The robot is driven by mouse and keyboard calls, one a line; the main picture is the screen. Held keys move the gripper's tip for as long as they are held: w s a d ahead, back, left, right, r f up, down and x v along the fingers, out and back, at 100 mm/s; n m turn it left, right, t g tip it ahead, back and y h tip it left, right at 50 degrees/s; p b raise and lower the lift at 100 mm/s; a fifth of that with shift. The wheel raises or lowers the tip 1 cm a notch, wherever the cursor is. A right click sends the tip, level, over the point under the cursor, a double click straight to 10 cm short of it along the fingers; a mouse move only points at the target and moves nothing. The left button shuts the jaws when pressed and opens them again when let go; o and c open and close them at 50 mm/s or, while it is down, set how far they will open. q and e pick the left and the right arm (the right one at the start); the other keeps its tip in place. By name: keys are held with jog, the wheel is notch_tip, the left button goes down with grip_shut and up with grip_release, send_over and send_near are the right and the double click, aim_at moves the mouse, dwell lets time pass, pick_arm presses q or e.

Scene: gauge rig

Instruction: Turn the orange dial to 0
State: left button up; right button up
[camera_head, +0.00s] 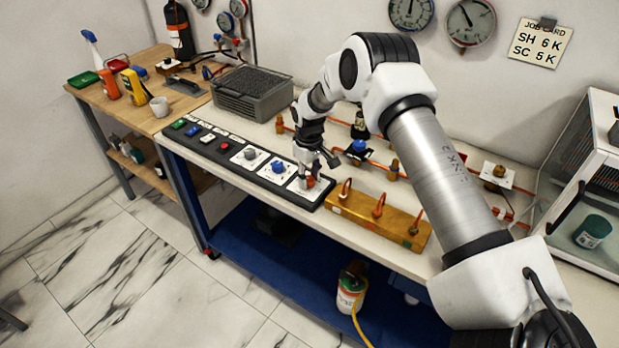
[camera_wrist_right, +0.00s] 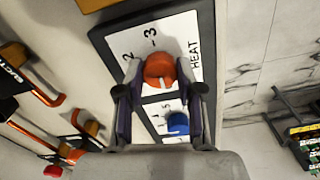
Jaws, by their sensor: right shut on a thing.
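The orange dial (camera_head: 311,182) is at the near right end of the black control panel (camera_head: 225,152), mostly hidden by my right gripper (camera_head: 307,176) in the head view. In the wrist view the orange dial (camera_wrist_right: 158,68) sits on a white plate marked HEAT, with a 2 and a 3 readable. A pale mark shows on the dial's lower side there. The fingers of my right gripper (camera_wrist_right: 160,90) come to either side of the dial, shut on it. The other numbers, including any 0, are hidden or unreadable. My left gripper is not in view.
The blue dial (camera_head: 278,167) stands beside the orange one, with a grey dial (camera_head: 250,154) and several coloured buttons further left. A brass manifold (camera_head: 378,217) with orange-handled valves lies close to the right. A dark grey crate (camera_head: 251,92) stands behind the panel.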

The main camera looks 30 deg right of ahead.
jog(key=shift+s+f, duration=0.1)
jog(key=shift+f, duration=0.1)
dwell(0.3)
jog(key=o, duration=1.1)
jog(key=shift+o, duration=0.2)
jog(key=shift+w+f, duration=0.1)
jog(key=shift+w, duration=0.15)
notch_tip(320, 180, up, 12)
jog(key=shift+a, duration=0.1)
